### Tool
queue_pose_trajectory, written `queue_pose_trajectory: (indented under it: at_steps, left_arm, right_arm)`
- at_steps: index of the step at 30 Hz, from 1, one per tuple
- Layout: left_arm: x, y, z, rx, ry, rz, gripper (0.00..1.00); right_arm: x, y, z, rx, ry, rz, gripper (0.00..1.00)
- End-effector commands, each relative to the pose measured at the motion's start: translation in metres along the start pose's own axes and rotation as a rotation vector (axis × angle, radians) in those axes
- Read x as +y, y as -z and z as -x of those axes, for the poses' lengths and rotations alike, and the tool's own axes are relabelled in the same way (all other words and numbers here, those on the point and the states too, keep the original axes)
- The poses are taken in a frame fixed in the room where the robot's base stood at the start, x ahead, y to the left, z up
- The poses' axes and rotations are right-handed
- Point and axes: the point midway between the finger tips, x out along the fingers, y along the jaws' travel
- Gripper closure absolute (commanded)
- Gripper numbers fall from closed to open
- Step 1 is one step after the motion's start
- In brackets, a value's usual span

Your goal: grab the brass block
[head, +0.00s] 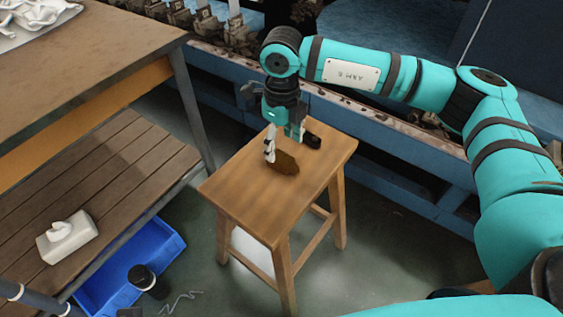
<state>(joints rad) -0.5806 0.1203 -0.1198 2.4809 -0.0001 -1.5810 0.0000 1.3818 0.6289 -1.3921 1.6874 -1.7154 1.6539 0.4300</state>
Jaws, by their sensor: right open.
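A wooden stool (240,188) stands in the middle of the head view. A small brown rounded shape (286,164) lies on its top; it may be the brass block, but I cannot tell for sure. My right gripper (284,146) points down over the stool top, with its fingers apart and nothing seen between them. The brown shape shows just below and beside the fingertips; whether they touch it is unclear. A small dark item (312,140) shows right of the fingers. My left gripper is not in view.
A workbench (90,75) with white cloth (30,18) and a lower slatted shelf stands at left. A tissue box (67,237) sits on the shelf. A blue bin (160,250) and a dark cup (141,277) are below. A blue machine rail (390,180) runs behind the stool.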

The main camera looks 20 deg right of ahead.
Motion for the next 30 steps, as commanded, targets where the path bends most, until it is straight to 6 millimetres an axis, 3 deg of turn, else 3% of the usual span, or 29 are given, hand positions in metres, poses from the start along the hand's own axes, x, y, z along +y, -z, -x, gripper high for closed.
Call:
queue_pose_trajectory:
  at_steps: [5,13,21,30]
  left_arm:
    - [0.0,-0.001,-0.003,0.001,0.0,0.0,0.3]
    - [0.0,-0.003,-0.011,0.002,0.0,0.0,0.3]
    - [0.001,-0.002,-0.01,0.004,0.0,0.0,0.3]
    - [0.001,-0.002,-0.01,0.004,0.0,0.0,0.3]
  right_arm:
    - [-0.001,-0.001,-0.011,0.002,0.0,-0.001,0.35]
    - [-0.003,-0.003,-0.05,0.003,0.0,-0.001,0.35]
    - [-0.003,-0.004,-0.053,0.0,0.0,0.0,0.35]
    - [-0.003,-0.004,-0.053,0.0,0.0,0.0,0.74]
